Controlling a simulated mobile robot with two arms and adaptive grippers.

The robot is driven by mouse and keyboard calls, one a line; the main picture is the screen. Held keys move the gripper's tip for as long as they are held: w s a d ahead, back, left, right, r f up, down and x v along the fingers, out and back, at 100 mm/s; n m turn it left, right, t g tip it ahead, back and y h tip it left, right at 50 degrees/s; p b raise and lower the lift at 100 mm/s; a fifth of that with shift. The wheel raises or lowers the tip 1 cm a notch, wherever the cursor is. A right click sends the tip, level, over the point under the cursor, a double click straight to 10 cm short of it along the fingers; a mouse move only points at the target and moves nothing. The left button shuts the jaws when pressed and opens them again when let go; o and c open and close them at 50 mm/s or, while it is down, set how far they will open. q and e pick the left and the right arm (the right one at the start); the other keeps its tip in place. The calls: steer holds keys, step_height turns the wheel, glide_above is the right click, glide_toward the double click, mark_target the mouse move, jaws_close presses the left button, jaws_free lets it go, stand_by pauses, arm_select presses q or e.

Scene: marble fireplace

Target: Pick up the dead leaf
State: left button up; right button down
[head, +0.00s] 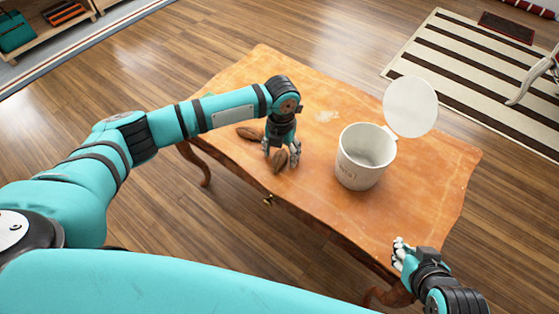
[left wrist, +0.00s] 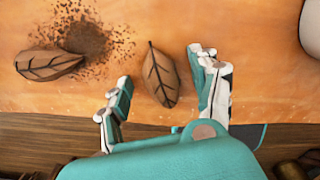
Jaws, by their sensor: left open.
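Two brown dead leaves lie on the wooden table (head: 300,101). One leaf (head: 280,161) is close to my left gripper (head: 281,160); in the left wrist view this leaf (left wrist: 160,76) shows between and just beyond the open fingertips. The other leaf (head: 248,133) lies to the left; it also shows at the left of the left wrist view (left wrist: 48,64). My left gripper also shows in the left wrist view (left wrist: 160,88), open and empty, with its fingers apart on either side of the nearer leaf. My right gripper (head: 400,254) is at the table's front right edge; its opening is unclear.
A white bin (head: 364,160) with its round lid (head: 411,107) raised stands on the table, right of my left gripper. Dark dirt (left wrist: 84,38) is scattered beside the left leaf. The table's far part is mostly clear. A striped rug (head: 455,60) lies beyond.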

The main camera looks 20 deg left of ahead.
mark_target(281, 154)
arm_select(q)
steer(key=shift+f, duration=0.1)
arm_select(e)
steer(key=shift+w+r, duration=0.1)
steer(key=shift+w, duration=0.05)
arm_select(q)
steer(key=c, duration=0.8)
steer(key=shift+c, duration=0.2)
